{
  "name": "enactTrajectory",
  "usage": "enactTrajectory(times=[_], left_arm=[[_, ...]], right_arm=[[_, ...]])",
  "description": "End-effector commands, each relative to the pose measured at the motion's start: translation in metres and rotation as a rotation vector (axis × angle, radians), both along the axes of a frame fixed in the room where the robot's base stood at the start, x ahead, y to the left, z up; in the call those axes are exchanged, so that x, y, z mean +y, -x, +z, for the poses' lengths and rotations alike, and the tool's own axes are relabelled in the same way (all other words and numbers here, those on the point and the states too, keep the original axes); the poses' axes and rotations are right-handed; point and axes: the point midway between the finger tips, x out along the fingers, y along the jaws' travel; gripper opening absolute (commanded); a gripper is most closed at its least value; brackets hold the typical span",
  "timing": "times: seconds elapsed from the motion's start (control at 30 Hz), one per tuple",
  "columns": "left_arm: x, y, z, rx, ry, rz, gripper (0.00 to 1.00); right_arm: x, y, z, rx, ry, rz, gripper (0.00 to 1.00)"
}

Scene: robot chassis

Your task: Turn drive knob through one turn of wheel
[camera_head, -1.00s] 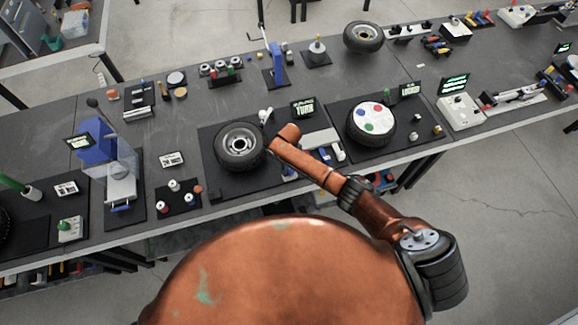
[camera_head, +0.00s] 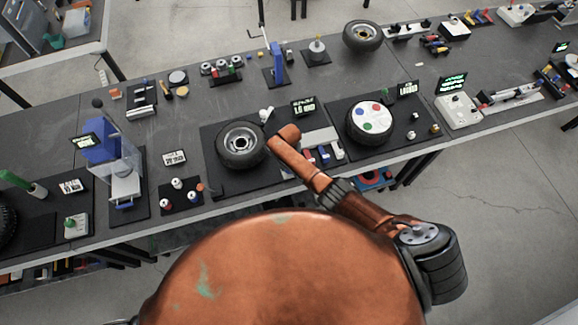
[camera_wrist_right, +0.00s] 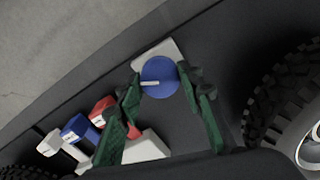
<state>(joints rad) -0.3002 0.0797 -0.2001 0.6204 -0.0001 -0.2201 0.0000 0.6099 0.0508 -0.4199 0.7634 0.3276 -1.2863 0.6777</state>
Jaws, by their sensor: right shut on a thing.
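The blue drive knob (camera_wrist_right: 160,78) shows in the right wrist view on a light base plate (camera_wrist_right: 158,50), with a white mark line pointing left. My right gripper (camera_wrist_right: 161,88) has its green fingers on either side of the knob, shut on it. In the head view the knob and gripper are hidden behind my copper right arm. The wheel with black tyre and grey rim (camera_head: 241,144) lies on a black mat left of that arm; a knobbly tyre (camera_wrist_right: 280,105) fills the right edge of the wrist view. My left gripper is not in view.
A tyre with a white disc and coloured dots (camera_head: 370,122) sits to the right. Red, blue and white blocks (camera_wrist_right: 100,110) lie beside the gripper. A blue press with clear guard (camera_head: 105,150) stands left.

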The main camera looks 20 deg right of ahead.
Motion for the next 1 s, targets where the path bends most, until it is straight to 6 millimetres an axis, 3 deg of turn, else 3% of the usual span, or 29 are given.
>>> enactTrajectory(times=[0.57, 0.6, 0.8, 1.0], left_arm=[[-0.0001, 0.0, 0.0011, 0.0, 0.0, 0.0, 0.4], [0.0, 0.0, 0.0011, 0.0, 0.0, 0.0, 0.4], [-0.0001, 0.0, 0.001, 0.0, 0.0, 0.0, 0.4], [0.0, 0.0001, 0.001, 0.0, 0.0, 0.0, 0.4]], right_arm=[[0.0004, -0.0018, 0.0012, -0.004, 0.0, -0.028, 0.1], [0.0003, -0.0017, 0.0012, -0.004, 0.0, -0.028, 0.37], [0.0, -0.001, 0.0007, -0.002, 0.0, -0.028, 0.51], [-0.0001, -0.0007, 0.0004, -0.001, 0.0, -0.028, 0.51]])
